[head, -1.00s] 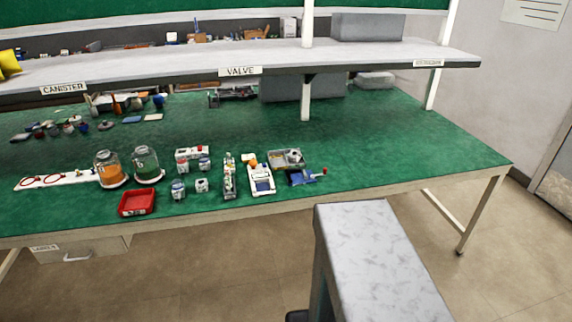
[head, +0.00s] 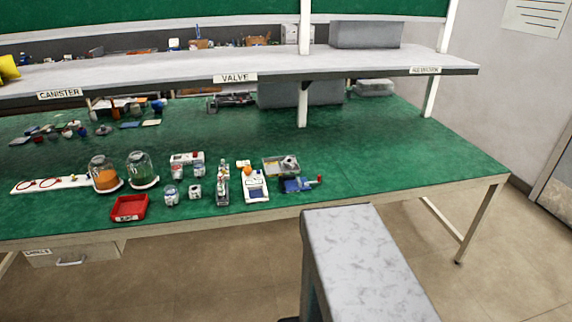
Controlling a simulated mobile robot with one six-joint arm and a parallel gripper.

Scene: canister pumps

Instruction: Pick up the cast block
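I cannot tell for certain which thing is the cast block. On the green bench top (head: 400,150) stand small white-and-grey pieces: a small block with a dark opening (head: 195,192), a jar-like piece (head: 171,195) beside it, and a grey tray (head: 281,166) holding a roundish metal part (head: 290,163). An upright grey metal assembly (head: 222,185) stands between the small block and a white device with an orange ball (head: 255,187). All are too small to read clearly. My gripper is not in view.
A red bin (head: 129,208) sits near the front edge, with two glass canisters (head: 104,174) (head: 142,170) behind it. A blue tool (head: 298,185) lies right of the white device. A grey-topped stand (head: 360,255) is in front. The bench's right part is clear; a shelf (head: 380,62) overhangs the back.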

